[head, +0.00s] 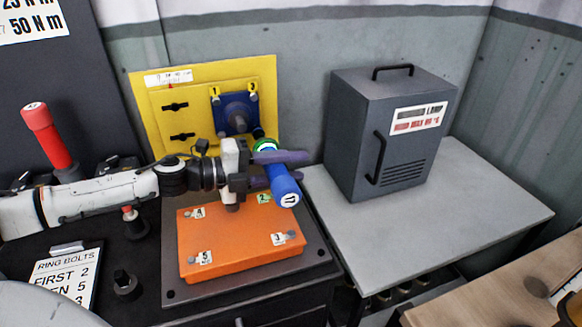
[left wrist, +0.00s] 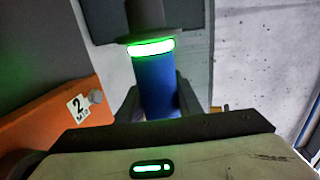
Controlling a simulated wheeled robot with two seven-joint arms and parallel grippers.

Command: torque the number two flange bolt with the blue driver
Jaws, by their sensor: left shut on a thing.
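The blue driver (head: 281,184) is gripped across its handle by my left gripper (head: 272,168), shut on it above the orange cover's back right corner. The driver's ring glows green, as the left wrist view shows on the blue handle (left wrist: 155,88). Its dark front end points back towards the lower right corner of the blue flange (head: 238,112) on the yellow panel; I cannot tell whether they touch. Small number tags mark the flange's upper bolts; the right one (head: 252,87) is unclear. The orange cover also has a bolt tagged 2 (left wrist: 79,107). My right gripper is out of view.
The yellow panel (head: 152,112) stands behind the orange cover (head: 238,248). A red driver (head: 47,137) stands at left, near a card (head: 66,277) headed RING BOLTS. A dark grey box (head: 360,130) stands on the grey table (head: 480,205), whose front and right are clear.

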